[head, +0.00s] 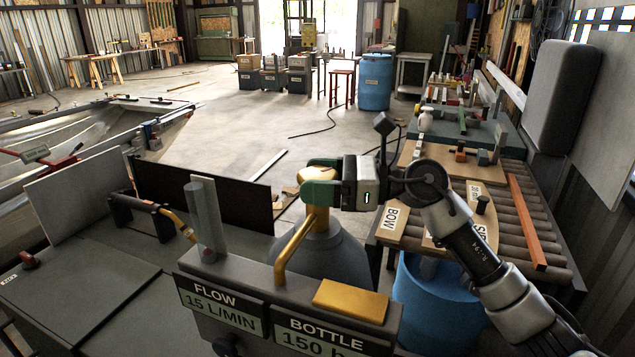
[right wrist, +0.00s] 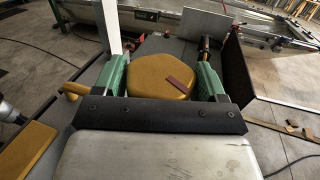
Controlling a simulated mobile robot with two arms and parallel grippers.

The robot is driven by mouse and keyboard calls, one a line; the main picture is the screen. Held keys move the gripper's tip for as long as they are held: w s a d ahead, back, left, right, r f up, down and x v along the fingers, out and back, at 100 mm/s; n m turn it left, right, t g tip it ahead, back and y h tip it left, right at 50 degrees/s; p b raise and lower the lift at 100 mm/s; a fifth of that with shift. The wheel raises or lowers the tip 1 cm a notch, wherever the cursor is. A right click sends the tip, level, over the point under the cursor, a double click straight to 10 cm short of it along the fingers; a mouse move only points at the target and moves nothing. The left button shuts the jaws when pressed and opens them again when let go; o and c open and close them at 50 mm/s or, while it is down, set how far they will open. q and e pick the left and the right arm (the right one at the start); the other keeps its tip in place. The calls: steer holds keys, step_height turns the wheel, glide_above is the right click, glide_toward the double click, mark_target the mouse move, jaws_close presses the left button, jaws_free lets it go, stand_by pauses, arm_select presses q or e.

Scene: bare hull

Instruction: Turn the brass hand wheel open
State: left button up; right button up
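The brass hand wheel (head: 314,174) sits on top of the grey bottle (head: 327,250) in the head view. In the right wrist view the wheel (right wrist: 158,82) is rounded and many-sided, with a dark red mark on its top. My right gripper (head: 321,178) comes in from the right, its green fingers on opposite sides of the wheel. In the right wrist view the gripper (right wrist: 163,82) has the wheel between its fingers. The left finger looks close against it. Whether the right finger touches is unclear. My left gripper is not in view.
A panel with FLOW and BOTTLE labels (head: 290,312) stands in front of the bottle, with a brass pipe (head: 293,246) and a clear upright tube (head: 205,218). A blue drum (head: 432,300) is at the right, beside a roller bench (head: 515,215). A black panel (head: 205,195) stands left.

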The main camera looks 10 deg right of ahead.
steer(key=o, duration=0.4)
steer(key=shift+b+v, duration=1.75)
steer(key=shift+v, duration=3.65)
